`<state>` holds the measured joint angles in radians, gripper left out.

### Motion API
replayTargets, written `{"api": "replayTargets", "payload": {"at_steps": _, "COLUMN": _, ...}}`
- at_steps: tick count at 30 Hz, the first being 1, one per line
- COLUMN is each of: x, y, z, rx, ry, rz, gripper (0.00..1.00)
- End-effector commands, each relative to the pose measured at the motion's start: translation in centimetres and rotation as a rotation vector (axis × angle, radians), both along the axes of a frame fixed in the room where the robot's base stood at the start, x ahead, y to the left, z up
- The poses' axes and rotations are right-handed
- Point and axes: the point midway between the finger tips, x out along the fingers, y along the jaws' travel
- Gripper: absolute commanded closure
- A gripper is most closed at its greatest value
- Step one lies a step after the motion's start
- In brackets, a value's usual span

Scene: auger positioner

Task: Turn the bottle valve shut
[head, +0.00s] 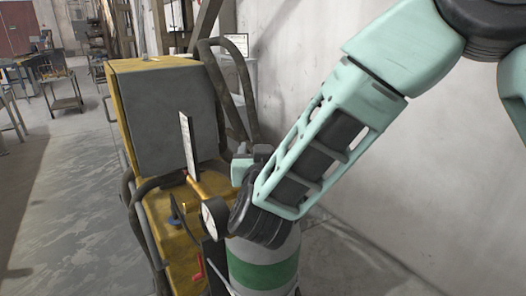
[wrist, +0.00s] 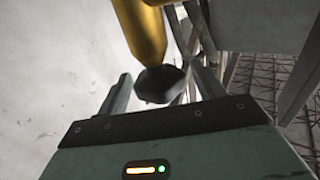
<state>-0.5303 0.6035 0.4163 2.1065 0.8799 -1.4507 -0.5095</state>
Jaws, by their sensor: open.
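In the wrist view a dark rounded knob (wrist: 160,85), which looks like the bottle valve's handle, sits at the end of a yellow-brass body (wrist: 141,32). My gripper (wrist: 160,74) is open, with one finger to the left of the knob and one to the right. Gaps show on both sides, and I cannot tell how deep the knob lies between the fingers. In the head view the grey bottle (head: 264,272) with a green band stands upright below my arm. My wrist hides the bottle's top and the valve there.
A white-faced gauge (head: 213,219) and a red lever (head: 198,268) are close left of the bottle. A pale wall (head: 420,190) is to the right. Open floor (head: 70,200) lies left.

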Motion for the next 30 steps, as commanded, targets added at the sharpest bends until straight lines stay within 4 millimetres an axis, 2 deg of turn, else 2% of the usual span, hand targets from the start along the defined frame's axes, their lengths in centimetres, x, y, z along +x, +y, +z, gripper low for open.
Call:
{"api": "replayTargets", "payload": {"at_steps": 5, "x": 0.0, "y": 0.0, "z": 1.2, "rx": 0.003, "ry": -0.002, "rz": -0.001, "gripper": 0.32}}
{"api": "replayTargets", "payload": {"at_steps": 12, "x": 0.0, "y": 0.0, "z": 5.7, "rx": 0.004, "ry": -0.005, "rz": 0.000, "gripper": 0.32}}
{"api": "replayTargets", "payload": {"at_steps": 18, "x": 0.0, "y": 0.0, "z": 8.8, "rx": 0.002, "ry": -0.002, "rz": 0.000, "gripper": 0.32}}
{"api": "replayTargets", "payload": {"at_steps": 23, "x": 0.0, "y": 0.0, "z": 9.9, "rx": 0.000, "ry": -0.001, "rz": 0.000, "gripper": 0.32}}
{"api": "replayTargets", "payload": {"at_steps": 30, "x": 0.0, "y": 0.0, "z": 10.0, "rx": 0.000, "ry": 0.000, "rz": 0.000, "gripper": 0.32}}
